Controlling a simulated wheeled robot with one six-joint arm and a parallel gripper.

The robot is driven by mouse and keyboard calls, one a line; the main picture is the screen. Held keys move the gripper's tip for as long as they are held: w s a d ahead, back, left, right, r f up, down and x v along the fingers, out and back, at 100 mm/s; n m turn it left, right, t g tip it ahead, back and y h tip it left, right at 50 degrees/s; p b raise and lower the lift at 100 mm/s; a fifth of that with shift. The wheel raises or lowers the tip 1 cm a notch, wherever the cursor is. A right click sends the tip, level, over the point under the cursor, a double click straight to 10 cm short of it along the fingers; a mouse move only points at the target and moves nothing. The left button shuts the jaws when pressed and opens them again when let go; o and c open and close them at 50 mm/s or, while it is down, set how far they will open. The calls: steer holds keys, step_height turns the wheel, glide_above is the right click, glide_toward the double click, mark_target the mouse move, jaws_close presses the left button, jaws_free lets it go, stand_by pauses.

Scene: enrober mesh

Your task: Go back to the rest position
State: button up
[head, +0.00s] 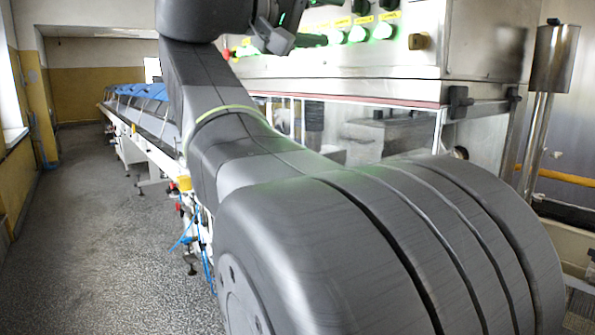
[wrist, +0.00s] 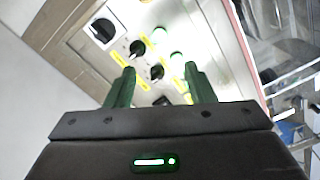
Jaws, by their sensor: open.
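My gripper (wrist: 160,84) is open and empty in the wrist view, its two green fingers apart. It points at a control panel (wrist: 210,40) with black rotary knobs, lit green buttons and yellow labels. A black knob (wrist: 157,72) shows between the fingertips; I cannot tell how far it is from them. In the head view my arm fills the middle and right foreground, and the gripper end (head: 275,38) shows partly at the top, close to the panel. The arm hides part of the panel's left side.
The steel machine cabinet (head: 350,72) has a clear-windowed section (head: 370,135) below it. A conveyor line (head: 135,120) with blue covers runs back on the left. The grey floor (head: 90,230) at the left is clear. A metal post (head: 545,110) stands at the right.

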mark_target(378, 30)
steer(key=p+x, duration=0.1)
steer(key=x, duration=1.2)
steer(key=shift+d+p, duration=0.15)
steer(key=shift+p, duration=0.2)
steer(key=shift+w+d+r+p, duration=0.2)
steer(key=shift+w+r+p, duration=0.05)
steer(key=shift+p, duration=0.2)
steer(key=n+p, duration=0.2)
steer(key=n, duration=0.1)
steer(key=shift+s+a+p, duration=0.1)
steer(key=shift+s+p, duration=0.05)
steer(key=shift+p, duration=0.2)
steer(key=n+p, duration=0.7)
steer(key=p, duration=0.2)
steer(key=shift+r, duration=0.1)
steer(key=shift+n+p, duration=0.9)
steer(key=shift+p, duration=0.15)
steer(key=shift+f, duration=0.3)
